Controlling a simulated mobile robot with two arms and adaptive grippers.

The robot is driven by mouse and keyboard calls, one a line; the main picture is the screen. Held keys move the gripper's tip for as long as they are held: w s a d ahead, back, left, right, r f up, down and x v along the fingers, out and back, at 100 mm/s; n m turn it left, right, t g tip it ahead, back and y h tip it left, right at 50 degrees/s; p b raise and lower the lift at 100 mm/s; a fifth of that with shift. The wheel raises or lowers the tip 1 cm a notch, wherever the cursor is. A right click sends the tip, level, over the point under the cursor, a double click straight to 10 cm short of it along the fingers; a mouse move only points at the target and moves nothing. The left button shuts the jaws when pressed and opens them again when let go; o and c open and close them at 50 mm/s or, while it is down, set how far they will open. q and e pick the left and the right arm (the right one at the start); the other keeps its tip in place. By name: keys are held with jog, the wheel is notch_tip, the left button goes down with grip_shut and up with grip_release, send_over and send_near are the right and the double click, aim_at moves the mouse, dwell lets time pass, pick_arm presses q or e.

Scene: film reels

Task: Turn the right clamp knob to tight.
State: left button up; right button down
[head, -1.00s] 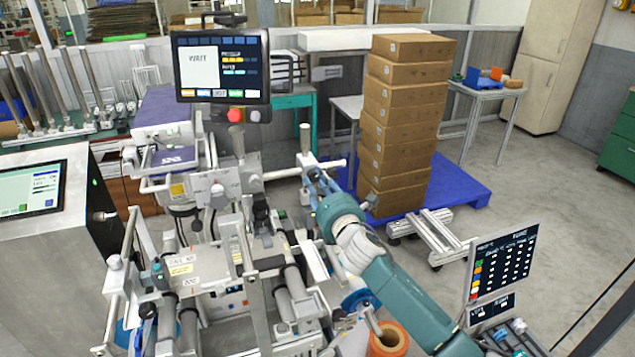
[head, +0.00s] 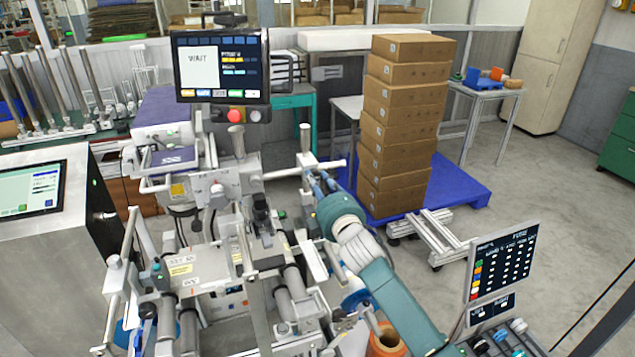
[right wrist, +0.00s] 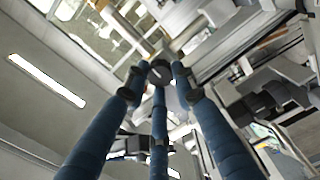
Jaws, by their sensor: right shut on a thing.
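My right gripper (head: 318,182) reaches in from the lower right to the upright post at the right side of the machine. In the right wrist view its three blue fingers (right wrist: 160,88) close around a dark round knob (right wrist: 160,73), which I take for the right clamp knob. The knob sits between the fingertips, and its pointer or marking is too small to read. In the head view the fingers and wrist hide the knob. My left gripper shows in neither view.
A monitor (head: 222,66) with a red button below stands behind the machine. Stacked cartons (head: 400,125) on a blue pallet (head: 465,185) stand right of my gripper. A small screen panel (head: 503,262) and an orange roll (head: 388,340) are near my right forearm.

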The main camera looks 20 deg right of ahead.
jog(key=m, duration=0.5)
jog(key=shift+f+m, duration=0.1)
jog(key=shift+m, duration=0.2)
dwell(0.4)
jog(key=c, duration=1.4)
grip_release()
jog(key=s, duration=1.2)
jog(key=shift+d, duration=0.2)
